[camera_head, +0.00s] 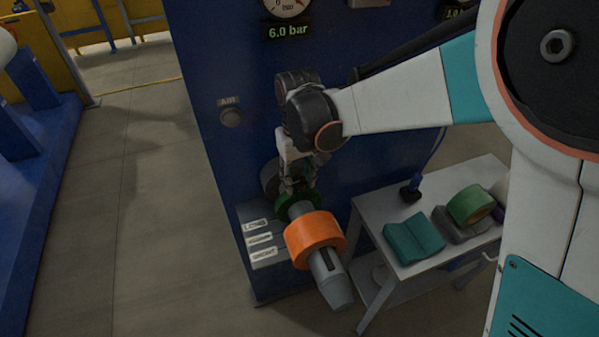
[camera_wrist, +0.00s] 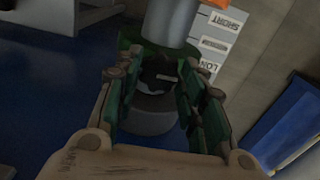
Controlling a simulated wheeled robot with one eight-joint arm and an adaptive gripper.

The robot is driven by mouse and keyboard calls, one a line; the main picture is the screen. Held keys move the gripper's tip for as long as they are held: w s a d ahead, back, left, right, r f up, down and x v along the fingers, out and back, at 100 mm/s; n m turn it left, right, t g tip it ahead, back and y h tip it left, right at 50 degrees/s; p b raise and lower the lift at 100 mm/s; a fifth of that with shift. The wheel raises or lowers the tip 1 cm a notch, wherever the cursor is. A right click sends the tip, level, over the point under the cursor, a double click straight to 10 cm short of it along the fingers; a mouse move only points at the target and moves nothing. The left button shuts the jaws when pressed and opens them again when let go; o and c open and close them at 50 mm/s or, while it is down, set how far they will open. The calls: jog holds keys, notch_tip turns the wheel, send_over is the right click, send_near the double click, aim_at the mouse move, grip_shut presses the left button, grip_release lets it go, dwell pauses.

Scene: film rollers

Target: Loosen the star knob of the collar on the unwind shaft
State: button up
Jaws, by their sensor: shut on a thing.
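The grey unwind shaft (camera_head: 325,268) juts from the blue machine face toward the lower right in the head view. An orange roll (camera_head: 315,240) sits around it. Behind the roll, nearer the machine, is the green collar (camera_head: 283,205), partly hidden by my gripper (camera_head: 298,178), which comes down from above. In the wrist view, my gripper (camera_wrist: 158,72) has its green-padded fingers on both sides of the dark star knob (camera_wrist: 154,78) and is shut on it. The collar (camera_wrist: 150,48) and shaft (camera_wrist: 172,20) lie just beyond. The knob's outline is dark and partly covered.
A grey block with labels (camera_head: 262,240) is left of the shaft. A light side table (camera_head: 375,217) stands at right with a teal block (camera_head: 413,239) and a green roll (camera_head: 470,204). An AIR button (camera_head: 231,118) and gauge are on the panel. The floor at left is clear.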

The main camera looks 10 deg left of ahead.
aim_at(298, 182)
jog(key=o, duration=1.1)
jog(key=shift+r, duration=0.1)
notch_tip(298, 182, up, 12)
jog(key=shift+s+f, duration=0.1)
jog(key=shift+s, duration=0.05)
